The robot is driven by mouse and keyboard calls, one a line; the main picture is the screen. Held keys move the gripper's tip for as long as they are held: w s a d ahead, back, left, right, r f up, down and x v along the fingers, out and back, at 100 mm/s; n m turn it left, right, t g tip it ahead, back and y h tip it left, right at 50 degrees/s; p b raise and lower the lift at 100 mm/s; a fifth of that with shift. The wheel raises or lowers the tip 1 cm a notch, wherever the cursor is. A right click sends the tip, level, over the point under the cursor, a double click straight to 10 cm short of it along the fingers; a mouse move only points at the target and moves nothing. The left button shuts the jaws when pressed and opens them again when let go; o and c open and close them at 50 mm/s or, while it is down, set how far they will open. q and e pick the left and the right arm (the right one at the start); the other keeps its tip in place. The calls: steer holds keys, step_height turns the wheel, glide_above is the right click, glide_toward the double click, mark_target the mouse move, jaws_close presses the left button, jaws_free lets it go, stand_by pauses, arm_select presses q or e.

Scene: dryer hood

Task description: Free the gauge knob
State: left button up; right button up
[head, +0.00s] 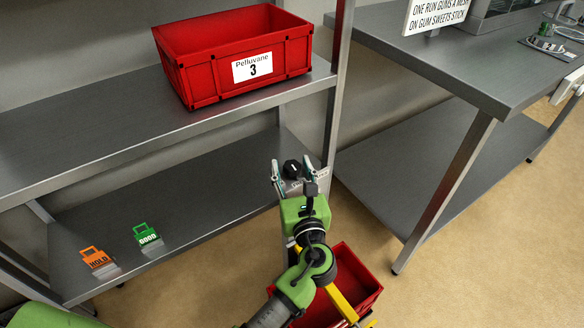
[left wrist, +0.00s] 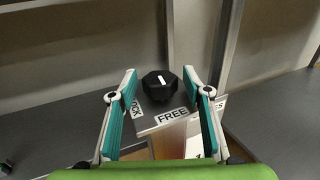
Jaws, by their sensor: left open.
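The gauge knob (head: 292,168) is black and faceted. It sits on top of a grey post-like fixture. In the left wrist view the knob (left wrist: 160,88) carries a white mark on its top, running roughly up and down the picture. A "FREE" label (left wrist: 172,115) lies just below and right of it, and another label (left wrist: 136,109), partly covered by a finger, lies below left. My left gripper (head: 291,166) is open, with its two teal-lined fingers on either side of the knob. Gaps show between the fingers and the knob in the left wrist view. My right gripper does not show.
Orange HOLD (head: 98,259) and green GOOD (head: 146,235) tags sit on the lower shelf. Another red bin (head: 365,275) is beside my arm. A steel table (head: 440,60) stands at right.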

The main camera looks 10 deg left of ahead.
arm_select(q)
steer(key=v, duration=1.2)
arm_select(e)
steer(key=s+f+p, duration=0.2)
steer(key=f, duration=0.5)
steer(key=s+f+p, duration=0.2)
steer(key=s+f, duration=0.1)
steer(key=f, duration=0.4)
arm_select(q)
steer(key=b+x, duration=0.1)
steer(key=x, duration=1.1)
steer(key=shift+w+f, duration=0.1)
steer(key=shift+w, duration=0.05)
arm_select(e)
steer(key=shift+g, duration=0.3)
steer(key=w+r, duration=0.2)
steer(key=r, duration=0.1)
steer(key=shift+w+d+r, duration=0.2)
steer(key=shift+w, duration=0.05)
